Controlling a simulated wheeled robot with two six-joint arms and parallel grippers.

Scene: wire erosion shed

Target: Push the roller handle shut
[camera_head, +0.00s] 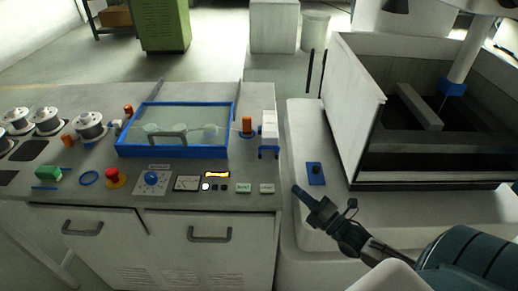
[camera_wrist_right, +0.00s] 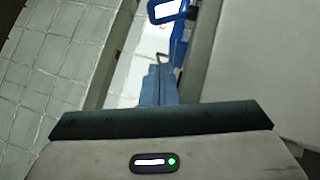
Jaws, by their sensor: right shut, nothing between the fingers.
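A blue handle (camera_head: 268,153) sits low on the front of a white block (camera_head: 269,128), which I take for the roller unit, at the right end of the grey console. A blue loop-like part (camera_wrist_right: 167,10) shows at the top of the right wrist view and looks like the same handle. My right gripper (camera_head: 301,193) is shut and empty, its blue fingers pointing up-left, to the right of the handle and nearer to me, apart from it. Its closed fingers (camera_wrist_right: 158,85) also show in the wrist view. My left gripper is not in view.
The console (camera_head: 225,105) carries a blue-framed glass lid (camera_head: 174,148), spools (camera_head: 89,125), a red button (camera_head: 113,177) and a blue knob (camera_head: 151,178). A white machine with an open tank (camera_head: 357,108) stands to the right. A gap separates console and machine.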

